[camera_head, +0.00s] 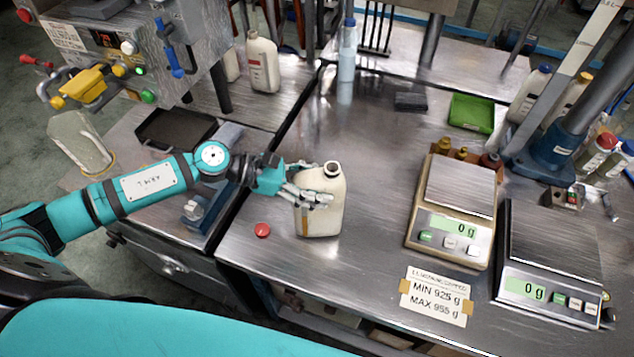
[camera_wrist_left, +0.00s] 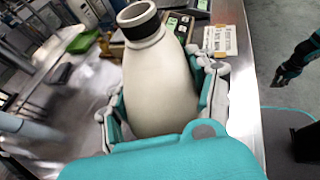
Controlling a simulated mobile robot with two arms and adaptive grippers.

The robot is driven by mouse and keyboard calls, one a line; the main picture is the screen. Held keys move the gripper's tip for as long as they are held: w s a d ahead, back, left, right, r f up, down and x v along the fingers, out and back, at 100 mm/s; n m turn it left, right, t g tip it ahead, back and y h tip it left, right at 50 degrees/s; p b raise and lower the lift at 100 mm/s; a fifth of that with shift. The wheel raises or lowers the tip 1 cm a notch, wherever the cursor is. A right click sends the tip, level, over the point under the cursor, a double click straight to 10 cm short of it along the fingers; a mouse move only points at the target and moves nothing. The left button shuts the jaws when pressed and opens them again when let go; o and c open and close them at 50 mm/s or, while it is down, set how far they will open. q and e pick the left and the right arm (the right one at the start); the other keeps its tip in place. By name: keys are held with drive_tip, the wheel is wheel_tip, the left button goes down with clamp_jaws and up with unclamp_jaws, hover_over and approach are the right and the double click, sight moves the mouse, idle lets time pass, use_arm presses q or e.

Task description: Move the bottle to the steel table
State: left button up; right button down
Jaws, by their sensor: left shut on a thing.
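The bottle (camera_head: 321,208) is a cream-coloured jug with an open dark-rimmed neck. It stands upright at the left part of the steel table (camera_head: 330,265), or just above it; I cannot tell whether its base touches. My left gripper (camera_head: 310,196) comes from the left and is shut around the bottle's body. In the left wrist view the bottle (camera_wrist_left: 155,75) fills the middle, with fingers (camera_wrist_left: 165,105) on both sides. A red cap (camera_head: 262,230) lies on the table to the left of the bottle. In the left wrist view, part of a dark gripper, probably my right, shows at the right edge.
Two scales (camera_head: 448,218) (camera_head: 548,262) reading 0 g stand to the right. A paper label (camera_head: 437,296) lies in front. A green tray (camera_head: 471,113), a dark block (camera_head: 410,101) and a clear bottle (camera_head: 347,55) are farther back. The table's middle is clear.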

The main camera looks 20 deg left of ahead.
use_arm(q)
drive_tip(key=shift+w+f, duration=0.1)
drive_tip(key=shift+f, duration=0.35)
drive_tip(key=shift+f, duration=0.2)
drive_tip(key=o, duration=1.7)
